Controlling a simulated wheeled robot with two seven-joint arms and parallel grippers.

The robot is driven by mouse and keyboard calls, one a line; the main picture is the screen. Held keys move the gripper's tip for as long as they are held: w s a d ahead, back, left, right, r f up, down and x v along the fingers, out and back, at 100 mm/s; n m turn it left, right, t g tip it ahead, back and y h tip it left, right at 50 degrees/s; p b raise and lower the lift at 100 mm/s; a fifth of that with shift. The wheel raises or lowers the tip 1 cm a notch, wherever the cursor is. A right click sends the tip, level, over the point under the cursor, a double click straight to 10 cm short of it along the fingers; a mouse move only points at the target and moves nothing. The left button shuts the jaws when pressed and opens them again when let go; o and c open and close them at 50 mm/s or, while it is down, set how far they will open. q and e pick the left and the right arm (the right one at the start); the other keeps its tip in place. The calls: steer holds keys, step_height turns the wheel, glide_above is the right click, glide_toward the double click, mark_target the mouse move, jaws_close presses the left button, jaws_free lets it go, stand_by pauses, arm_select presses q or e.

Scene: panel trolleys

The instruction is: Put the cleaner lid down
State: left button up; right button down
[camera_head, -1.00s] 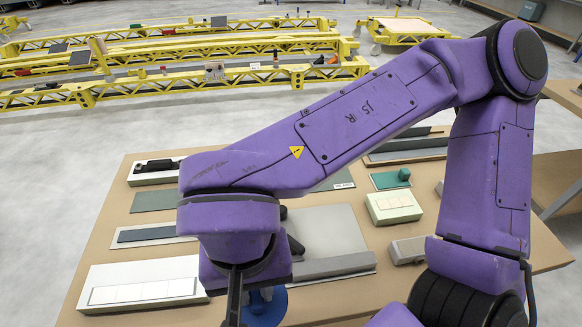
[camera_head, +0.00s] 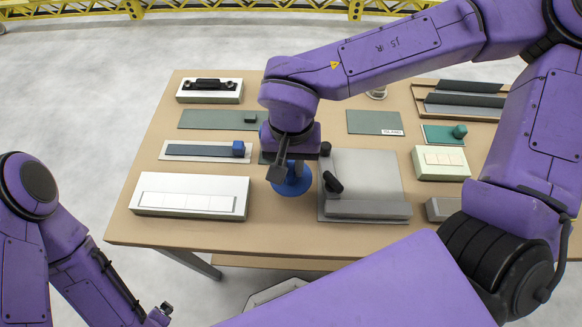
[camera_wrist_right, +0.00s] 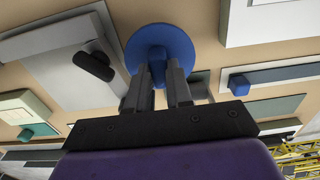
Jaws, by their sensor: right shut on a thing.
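The cleaner lid appears to be the blue round disc (camera_head: 292,184) below my right gripper (camera_head: 279,172), left of the grey plate. In the right wrist view the blue disc (camera_wrist_right: 160,45) is just beyond the fingertips of my right gripper (camera_wrist_right: 158,72). This gripper is shut on the lid; the part between the fingers is mostly hidden. The disc is over the table, and I cannot tell whether it touches the top.
The tan table (camera_head: 275,240) holds a grey plate (camera_head: 365,175) with a black handle close right of the disc. A white box (camera_head: 190,195) and a dark strip with a blue block (camera_head: 238,149) are to the left. Bare tabletop shows in front of the disc.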

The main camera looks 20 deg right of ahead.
mark_target(291, 164)
steer(key=f, duration=0.2)
steer(key=w+f, duration=0.1)
steer(key=f, duration=0.1)
steer(key=shift+d+f, duration=0.2)
steer(key=shift+f, duration=0.1)
steer(key=c, duration=1)
jaws_free()
